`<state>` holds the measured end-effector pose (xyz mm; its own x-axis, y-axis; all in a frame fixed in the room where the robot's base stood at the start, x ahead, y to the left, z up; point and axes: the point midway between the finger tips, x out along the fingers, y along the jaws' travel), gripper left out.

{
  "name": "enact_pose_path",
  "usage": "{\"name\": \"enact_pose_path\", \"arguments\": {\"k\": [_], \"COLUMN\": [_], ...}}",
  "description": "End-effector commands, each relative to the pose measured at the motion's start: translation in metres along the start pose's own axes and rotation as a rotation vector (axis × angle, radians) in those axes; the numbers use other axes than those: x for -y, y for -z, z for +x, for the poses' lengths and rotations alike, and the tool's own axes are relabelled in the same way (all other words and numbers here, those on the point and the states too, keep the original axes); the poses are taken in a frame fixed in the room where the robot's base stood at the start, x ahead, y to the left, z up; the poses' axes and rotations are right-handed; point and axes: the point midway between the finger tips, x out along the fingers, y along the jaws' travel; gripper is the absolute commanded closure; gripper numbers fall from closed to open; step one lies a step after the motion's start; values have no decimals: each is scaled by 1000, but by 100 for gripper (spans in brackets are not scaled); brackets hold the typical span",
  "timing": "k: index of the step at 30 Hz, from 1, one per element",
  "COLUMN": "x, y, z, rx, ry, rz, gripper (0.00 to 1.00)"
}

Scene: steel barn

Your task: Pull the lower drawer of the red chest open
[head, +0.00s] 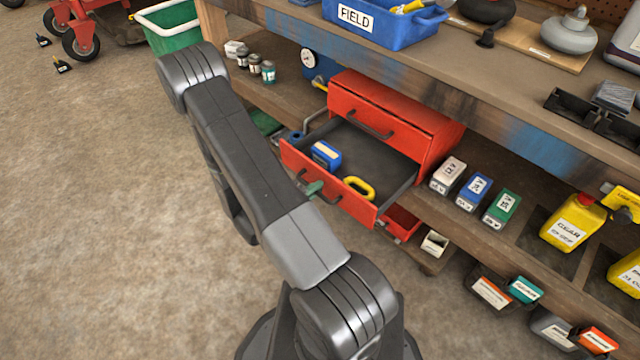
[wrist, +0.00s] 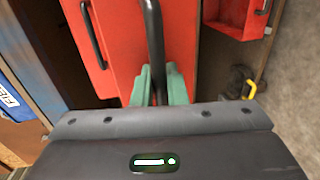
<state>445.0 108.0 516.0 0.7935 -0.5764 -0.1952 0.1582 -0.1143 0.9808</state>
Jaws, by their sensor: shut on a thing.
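The red chest (head: 434,128) stands on the lower shelf of the workbench. Its upper drawer is shut, with a dark bar handle (head: 369,125). The lower drawer (head: 350,203) is pulled well out, and its grey inside shows a blue box (head: 326,155) and a yellow ring-like thing (head: 359,187). My gripper (head: 314,188) is at the lower drawer's front, mostly hidden behind my arm. In the wrist view, the green fingertips of my gripper (wrist: 158,86) are shut on the dark lower drawer handle (wrist: 153,40), in front of the red drawer face.
Small labelled boxes (head: 474,192) stand right of the chest, and small jars (head: 261,69) to its left. A red bin (head: 402,222) sits below the open drawer. A blue FIELD bin (head: 383,25) is on the bench top.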

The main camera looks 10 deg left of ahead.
Motion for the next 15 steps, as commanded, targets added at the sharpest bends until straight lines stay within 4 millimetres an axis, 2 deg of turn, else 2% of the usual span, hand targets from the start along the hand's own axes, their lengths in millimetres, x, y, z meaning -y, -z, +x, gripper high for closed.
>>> {"name": "enact_pose_path", "arguments": {"k": [10, 11, 15], "x": [0, 0, 0], "y": [0, 0, 0], "z": [-1, -1, -1], "rx": [0, 0, 0], "ry": [0, 0, 0], "rz": [1, 1, 1], "gripper": [100, 84, 82]}}
